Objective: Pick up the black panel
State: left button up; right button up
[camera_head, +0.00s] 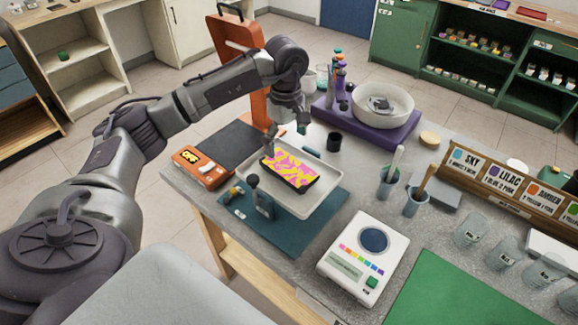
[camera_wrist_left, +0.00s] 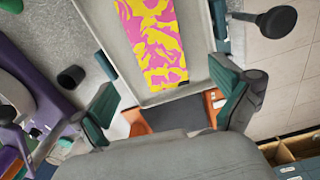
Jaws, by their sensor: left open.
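The panel (camera_head: 290,169) has black edges and a pink and yellow patterned top. It lies in a pale tray (camera_head: 311,204) on the workbench. In the left wrist view the panel (camera_wrist_left: 152,42) reaches down from the top, between and beyond my fingers. My left gripper (camera_head: 287,130) is above the back edge of the tray, open and empty, apart from the panel. In the left wrist view its two teal-padded fingers (camera_wrist_left: 165,88) are spread wide. The panel's underside is hidden. My right gripper is in neither view.
A teal mat (camera_head: 325,222) with a black-knobbed tool lies under the tray. An orange device (camera_head: 200,167) sits left, a white scale (camera_head: 353,277) front right. A purple base (camera_head: 375,130) with a white bowl stands behind. Cups with tools (camera_head: 388,190) stand right.

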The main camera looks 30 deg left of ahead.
aim_at(289, 167)
pick_arm(q)
notch_tip(289, 167, down, 2)
jog(key=shift+f, duration=0.1)
jog(key=shift+d+f+p, duration=0.2)
jog(key=shift+f+p, duration=0.3)
jog(key=f, duration=0.1)
jog(key=f+p, duration=0.1)
jog(key=f, duration=0.1)
jog(key=shift+d+f+p, duration=0.2)
jog(key=shift+f+p, duration=0.1)
jog(key=shift+f, duration=0.4)
jog(key=shift+c, duration=0.2)
jog(key=c, duration=1.2)
jog(key=shift+r, duration=0.15)
